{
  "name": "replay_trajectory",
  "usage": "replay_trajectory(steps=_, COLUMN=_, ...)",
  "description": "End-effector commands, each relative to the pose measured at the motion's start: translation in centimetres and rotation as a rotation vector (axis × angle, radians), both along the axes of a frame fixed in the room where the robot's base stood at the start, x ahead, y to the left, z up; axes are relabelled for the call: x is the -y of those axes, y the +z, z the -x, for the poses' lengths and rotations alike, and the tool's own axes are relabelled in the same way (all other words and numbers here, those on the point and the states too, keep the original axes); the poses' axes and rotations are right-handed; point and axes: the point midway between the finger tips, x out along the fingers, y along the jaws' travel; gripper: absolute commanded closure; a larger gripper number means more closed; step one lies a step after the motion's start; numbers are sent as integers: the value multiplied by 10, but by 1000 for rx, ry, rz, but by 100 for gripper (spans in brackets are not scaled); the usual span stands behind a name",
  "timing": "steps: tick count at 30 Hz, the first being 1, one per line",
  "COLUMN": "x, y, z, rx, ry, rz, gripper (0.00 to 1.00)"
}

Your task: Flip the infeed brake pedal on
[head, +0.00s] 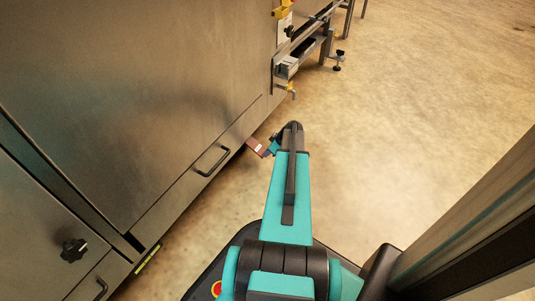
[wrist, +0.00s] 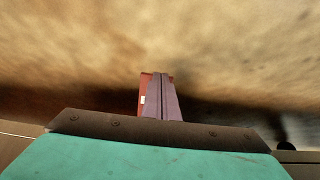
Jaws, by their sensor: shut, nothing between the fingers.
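A small red piece with a white label, which looks like the infeed brake pedal (head: 254,144), sticks out low from the machine's side in the head view. In the wrist view the red pedal (wrist: 144,88) shows just left of and behind my fingers. My gripper (head: 264,152) is at the pedal in the head view. In the wrist view my gripper (wrist: 162,78) has its two purple-grey fingers shut together with nothing between them. The fingers overlap part of the pedal, and I cannot tell whether they touch it.
The large metal machine (head: 140,90) fills the left, with a black handle (head: 212,160) and a black knob (head: 73,250) on its panels. A rail frame with yellow fittings (head: 283,10) stands at the top. Open floor (head: 430,110) lies to the right.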

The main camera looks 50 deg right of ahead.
Motion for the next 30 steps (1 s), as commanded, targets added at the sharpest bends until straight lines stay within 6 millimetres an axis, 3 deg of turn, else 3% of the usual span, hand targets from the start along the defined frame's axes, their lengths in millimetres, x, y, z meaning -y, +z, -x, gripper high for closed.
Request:
replay_trajectory(steps=8, x=0, y=8, z=3, rx=-1, ry=1, rz=3, gripper=100)
replay_trajectory(steps=16, x=-1, y=41, z=14, rx=1, ry=4, rz=3, gripper=100)
replay_trajectory(steps=30, x=4, y=92, z=69, rx=1, ry=3, rz=1, gripper=100)
